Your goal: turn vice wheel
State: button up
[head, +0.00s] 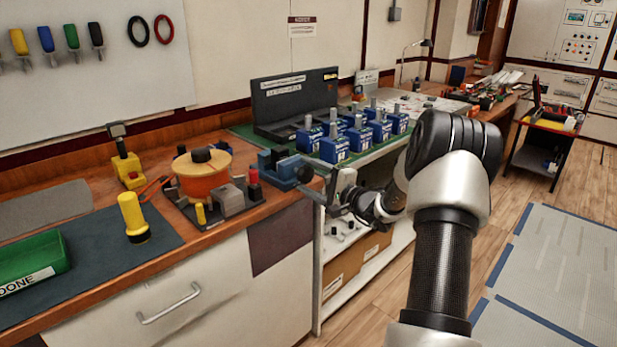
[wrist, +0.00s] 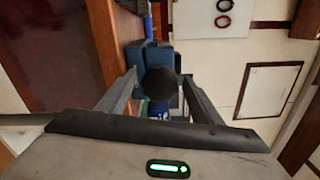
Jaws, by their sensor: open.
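The blue vice (head: 284,168) sits at the right front corner of the wooden bench. Its dark round wheel (head: 305,174) faces my arm. In the wrist view the black wheel (wrist: 160,83) appears centred between my two fingers, with the blue vice body (wrist: 137,54) behind it. My gripper (wrist: 160,78) is open, one finger on each side of the wheel, with a visible gap on both sides. I cannot tell whether the fingertips reach past the wheel. In the head view my gripper (head: 327,190) is beside the vice, partly hidden by my wrist.
An orange round fixture (head: 203,175) stands left of the vice, with a yellow-topped cylinder (head: 133,217) and green tray (head: 32,268) farther left. Several blue breakers (head: 335,148) stand on the green mat behind. A shelf with cardboard boxes (head: 343,275) is below my arm.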

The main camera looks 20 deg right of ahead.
jog(key=p+v, duration=0.1)
jog(key=v, duration=1.6)
jog(key=shift+s+p, duration=0.2)
jog(key=shift+p, duration=0.15)
jog(key=shift+r, duration=0.1)
